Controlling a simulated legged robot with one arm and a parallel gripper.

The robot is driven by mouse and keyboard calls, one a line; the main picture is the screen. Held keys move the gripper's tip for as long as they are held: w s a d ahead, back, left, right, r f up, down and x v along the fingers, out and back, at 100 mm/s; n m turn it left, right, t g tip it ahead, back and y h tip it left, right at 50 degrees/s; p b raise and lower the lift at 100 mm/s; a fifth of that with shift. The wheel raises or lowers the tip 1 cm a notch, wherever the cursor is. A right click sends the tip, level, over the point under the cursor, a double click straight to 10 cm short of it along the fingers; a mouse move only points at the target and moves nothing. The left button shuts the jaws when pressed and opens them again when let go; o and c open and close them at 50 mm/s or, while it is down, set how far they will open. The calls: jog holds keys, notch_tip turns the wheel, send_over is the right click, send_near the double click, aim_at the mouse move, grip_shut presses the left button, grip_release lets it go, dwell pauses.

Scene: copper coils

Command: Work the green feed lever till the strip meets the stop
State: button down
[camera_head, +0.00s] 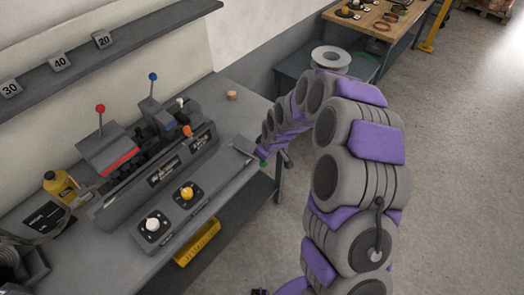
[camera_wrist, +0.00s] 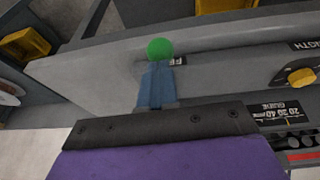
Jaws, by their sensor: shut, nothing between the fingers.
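The green knob of the feed lever (camera_wrist: 159,49) shows in the wrist view, just beyond the tips of my blue fingers. A small bit of the green knob (camera_head: 263,163) shows in the head view at the right end of the bench, beside the end of my arm. My gripper (camera_wrist: 158,68) is shut with nothing between its fingers. Whether the fingertips touch the knob I cannot tell. The lever's shaft is hidden behind the knob and fingers. I cannot make out the strip or the stop in either view.
The grey machine (camera_head: 160,165) stands on the bench, with a red-knobbed lever (camera_head: 100,108) and a blue-knobbed lever (camera_head: 153,77). Yellow (camera_head: 187,193) and white (camera_head: 152,224) knobs sit in front. A small copper coil (camera_head: 231,95) lies behind. Open floor lies to the right.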

aim_at(262, 164)
jog(key=f, duration=0.2)
jog(key=s+f, duration=0.1)
jog(key=shift+a+f+b, duration=0.15)
jog(key=shift+a+b, duration=0.1)
jog(key=shift+b, duration=0.05)
jog(key=shift+f, duration=0.65)
jog(key=shift+s+d+f, duration=0.2)
jog(key=shift+d+f, duration=0.2)
jog(key=shift+d, duration=0.25)
jog(key=r, duration=0.2)
jog(key=a+r, duration=0.1)
jog(key=r, duration=0.1)
jog(key=shift+w+a+r+p, duration=0.2)
jog(key=shift+r+p, duration=0.1)
jog(key=shift+p, duration=0.1)
jog(key=s+d+r, duration=0.3)
jog(key=d+r, duration=0.1)
jog(key=r, duration=0.3)
jog(key=shift+s+r+p, duration=0.35)
jog(key=shift+s, duration=0.05)
